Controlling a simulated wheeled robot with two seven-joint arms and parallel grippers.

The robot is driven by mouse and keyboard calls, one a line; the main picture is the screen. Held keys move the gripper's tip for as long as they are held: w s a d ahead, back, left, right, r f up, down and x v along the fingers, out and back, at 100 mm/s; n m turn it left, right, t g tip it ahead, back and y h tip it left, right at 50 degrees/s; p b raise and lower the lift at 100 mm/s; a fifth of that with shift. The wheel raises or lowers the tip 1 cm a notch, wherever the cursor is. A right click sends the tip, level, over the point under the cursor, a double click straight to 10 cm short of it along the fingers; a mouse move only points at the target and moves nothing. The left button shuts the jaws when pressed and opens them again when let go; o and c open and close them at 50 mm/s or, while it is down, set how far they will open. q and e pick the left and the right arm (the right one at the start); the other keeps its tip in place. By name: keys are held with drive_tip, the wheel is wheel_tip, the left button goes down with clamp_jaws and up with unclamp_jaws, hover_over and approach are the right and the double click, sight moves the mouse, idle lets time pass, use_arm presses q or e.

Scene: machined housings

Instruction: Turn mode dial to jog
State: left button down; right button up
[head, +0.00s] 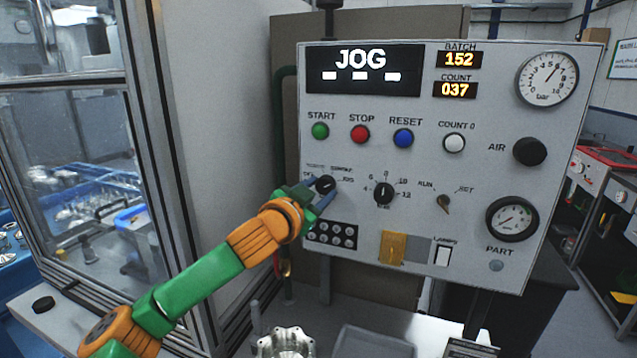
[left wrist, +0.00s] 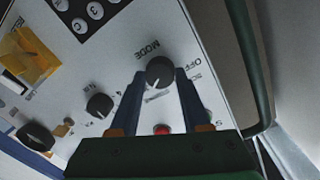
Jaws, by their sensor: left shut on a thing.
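The mode dial (head: 325,184) is a black knob on the left side of the white control panel (head: 470,215). My left gripper (head: 318,197) reaches it from the lower left and is shut on it. In the left wrist view the dial (left wrist: 159,72) sits between the two blue-grey fingers of my gripper (left wrist: 160,85), with "MODE" printed beside it. The fingers and wrist hide part of the dial's lettering in the head view. The panel's display (head: 363,68) reads "JOG". My right gripper is not in view.
A second black knob (head: 383,193) and a small keypad (head: 332,234) are close to the dial. Green, red, blue and white buttons line the panel above. An amber flap (head: 392,248) is lower right. A machined housing (head: 286,343) stands below the panel.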

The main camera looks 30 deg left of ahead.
use_arm(q)
drive_tip(key=shift+r+m+p, duration=0.15)
drive_tip(key=shift+m+p, duration=0.35)
drive_tip(key=shift+m, duration=0.3)
drive_tip(key=shift+c, duration=1.8)
unclamp_jaws()
drive_tip(key=shift+f, duration=0.2)
drive_tip(key=s+b, duration=0.1)
drive_tip(key=s, duration=0.1)
drive_tip(key=s+b, duration=0.1)
drive_tip(key=shift+d+f+b, duration=0.25)
drive_tip(key=shift+b, duration=0.1)
drive_tip(key=b, duration=0.2)
approach(323, 191)
drive_tip(key=shift+w+a+r, duration=0.1)
drive_tip(key=shift+w+r, duration=0.35)
